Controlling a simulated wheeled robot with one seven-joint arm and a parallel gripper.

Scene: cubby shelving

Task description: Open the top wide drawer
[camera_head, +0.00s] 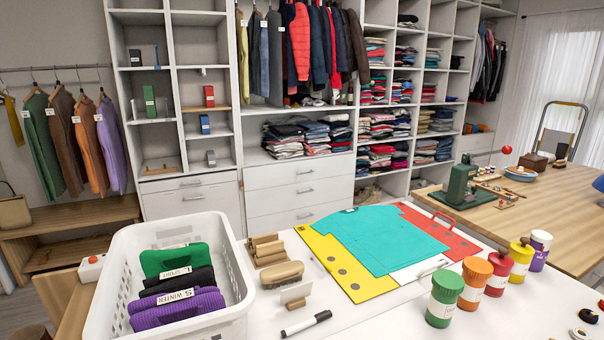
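A stack of white drawers stands below the folded clothes in the middle of the shelving. Its top wide drawer (270,178) has a small metal bar handle (305,172). The drawer front looks flush and closed. A middle drawer (270,200) and a bottom drawer (270,223) lie under it, also closed. Another white drawer (160,187) with a bar handle sits to the left, under the cubbies, and looks closed. My gripper is not in view.
A wooden table (540,205) is at right.

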